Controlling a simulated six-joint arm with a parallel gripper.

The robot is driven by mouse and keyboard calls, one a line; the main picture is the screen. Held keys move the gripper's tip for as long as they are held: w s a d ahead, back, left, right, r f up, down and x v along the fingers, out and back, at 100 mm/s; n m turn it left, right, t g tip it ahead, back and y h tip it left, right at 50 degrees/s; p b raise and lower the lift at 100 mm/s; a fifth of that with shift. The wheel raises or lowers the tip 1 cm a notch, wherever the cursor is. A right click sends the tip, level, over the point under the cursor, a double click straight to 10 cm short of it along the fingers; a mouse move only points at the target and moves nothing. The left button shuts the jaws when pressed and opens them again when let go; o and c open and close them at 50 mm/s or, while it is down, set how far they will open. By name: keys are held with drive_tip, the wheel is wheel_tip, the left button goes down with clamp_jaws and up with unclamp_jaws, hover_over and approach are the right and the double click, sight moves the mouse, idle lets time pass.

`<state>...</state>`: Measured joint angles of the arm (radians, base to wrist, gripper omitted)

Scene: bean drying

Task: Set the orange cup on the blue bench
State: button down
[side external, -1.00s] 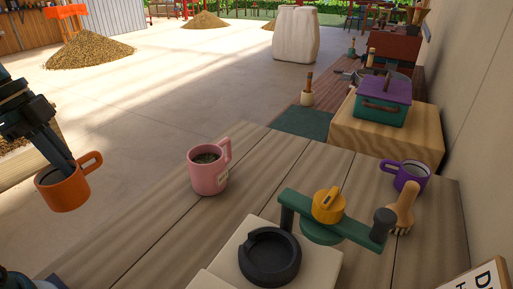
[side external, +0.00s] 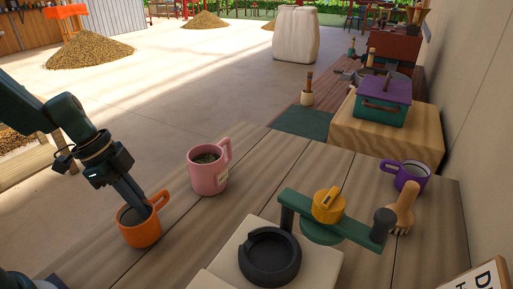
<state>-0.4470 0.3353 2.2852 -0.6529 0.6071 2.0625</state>
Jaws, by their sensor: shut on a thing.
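The orange cup (side external: 141,236) is upright at the left part of the wooden table, its handle pointing up and right. My gripper (side external: 146,208) comes down from the upper left and is shut on the cup's rim, with the fingertips partly hidden at the cup's mouth. I cannot tell whether the cup's base touches the planks. I do not see a clearly blue bench in this view.
A pink mug (side external: 208,170) with dark contents stands right of the cup. A black ring-shaped holder (side external: 269,256) and a green press arm with a yellow knob (side external: 328,205) stand at centre right. A purple mug (side external: 405,176) and a brush (side external: 402,208) are farther right.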

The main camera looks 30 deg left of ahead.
drive_tip(key=shift+f, duration=0.35)
drive_tip(key=shift+f, duration=0.1)
drive_tip(key=c, duration=1)
unclamp_jaws()
